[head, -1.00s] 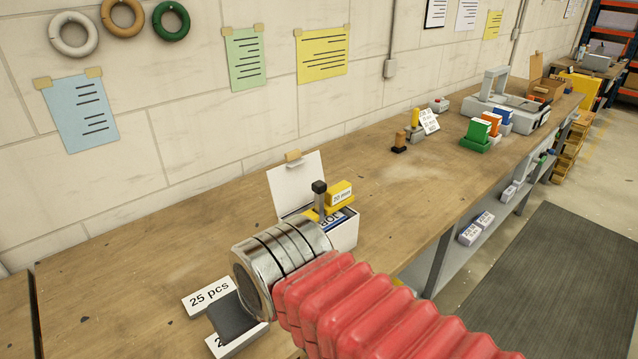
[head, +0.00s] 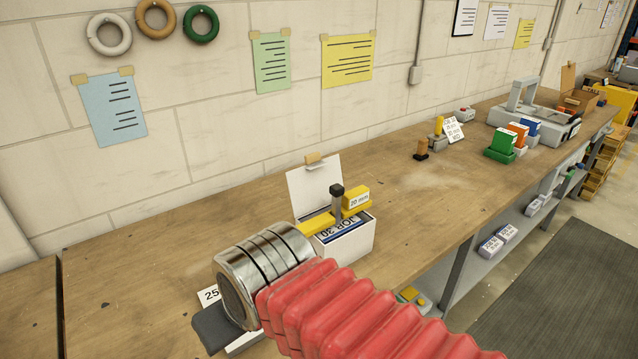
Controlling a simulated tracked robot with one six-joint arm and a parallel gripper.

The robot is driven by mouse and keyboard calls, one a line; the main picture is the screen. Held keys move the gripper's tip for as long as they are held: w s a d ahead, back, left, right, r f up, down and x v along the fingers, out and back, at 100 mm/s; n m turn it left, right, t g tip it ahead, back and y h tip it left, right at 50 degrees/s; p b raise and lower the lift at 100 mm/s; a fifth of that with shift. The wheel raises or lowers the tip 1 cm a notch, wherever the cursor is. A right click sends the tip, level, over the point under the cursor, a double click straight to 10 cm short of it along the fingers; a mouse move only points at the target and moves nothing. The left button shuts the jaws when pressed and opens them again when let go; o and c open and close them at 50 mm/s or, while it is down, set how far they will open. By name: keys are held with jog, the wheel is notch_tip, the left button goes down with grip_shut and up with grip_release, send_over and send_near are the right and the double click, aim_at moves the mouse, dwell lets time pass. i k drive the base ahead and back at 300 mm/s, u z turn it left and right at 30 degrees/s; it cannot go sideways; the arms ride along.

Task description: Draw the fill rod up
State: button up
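Blue-and-white sheets marked JOB 30 (head: 342,230) lie in the box. My gripper (head: 215,328) is left of and nearer than the box, apart from the rod. Only a dark grey part of it shows past my metal wrist, so its opening is hidden.
A white board with a clip (head: 314,186) stands behind the box. Green, orange and blue blocks (head: 514,139) and a grey machine (head: 540,115) stand farther right. The bench between is mostly clear.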

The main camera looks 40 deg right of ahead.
aim_at(336, 190)
jog(key=u, duration=1.85)
jog(key=k, duration=1.35)
jog(key=z, duration=1.8)
